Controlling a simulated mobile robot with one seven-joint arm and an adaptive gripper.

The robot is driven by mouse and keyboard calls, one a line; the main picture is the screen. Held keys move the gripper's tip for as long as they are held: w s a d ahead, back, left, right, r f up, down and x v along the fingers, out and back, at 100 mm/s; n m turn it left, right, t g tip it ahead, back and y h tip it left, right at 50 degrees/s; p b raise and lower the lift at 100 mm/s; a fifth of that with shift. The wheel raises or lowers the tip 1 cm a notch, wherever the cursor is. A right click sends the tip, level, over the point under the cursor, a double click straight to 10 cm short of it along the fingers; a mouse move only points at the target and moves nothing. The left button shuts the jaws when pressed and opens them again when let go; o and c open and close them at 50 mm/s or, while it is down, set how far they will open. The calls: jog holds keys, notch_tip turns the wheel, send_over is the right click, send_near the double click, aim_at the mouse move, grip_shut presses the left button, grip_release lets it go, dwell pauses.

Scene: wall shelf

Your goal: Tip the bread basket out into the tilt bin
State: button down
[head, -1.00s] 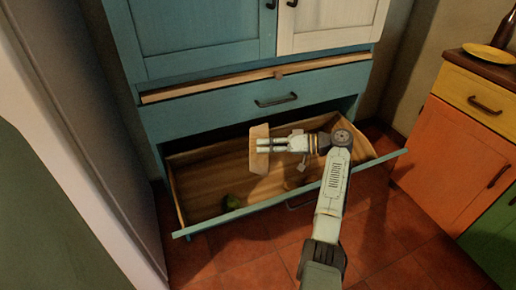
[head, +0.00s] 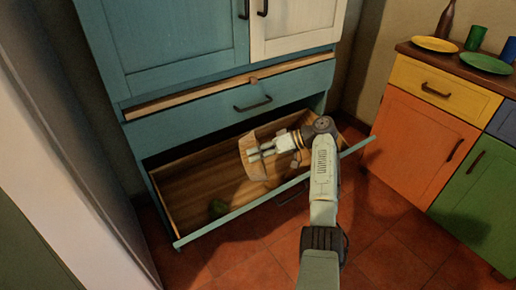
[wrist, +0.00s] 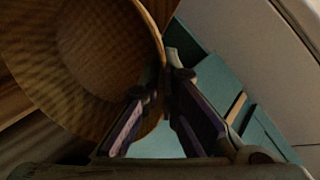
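The bread basket (head: 256,171) is tan and woven. My gripper (head: 262,152) is shut on its rim and holds it tilted over the tilt bin. In the wrist view the basket (wrist: 95,50) shows its round inside, with no bread visible in the part I see; its rim lies between the two fingers (wrist: 163,85). The tilt bin (head: 180,190) is the open wood-lined bin low in the teal cupboard. A small dark green round thing (head: 217,208) lies in it at the front left. My arm and the basket hide part of the bin's right side.
On the right stands an orange and green cabinet (head: 425,135) with plates (head: 434,44), cups and a bottle on top. Red tiled floor (head: 385,235) is clear in front.

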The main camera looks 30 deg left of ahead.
jog(key=shift+s+a+r+t+h+p, duration=0.4)
jog(key=shift+s+a+t+h+p, duration=0.25)
jog(key=shift+h+p, duration=0.4)
jog(key=s+a+f+n+t+h+p, duration=0.1)
jog(key=s+a+f+t+h, duration=0.1)
jog(key=f+t+h, duration=0.4)
jog(key=shift+s+a+t+h+p, duration=0.35)
jog(key=shift+a+t+h, duration=0.2)
jog(key=shift+t+h, duration=0.85)
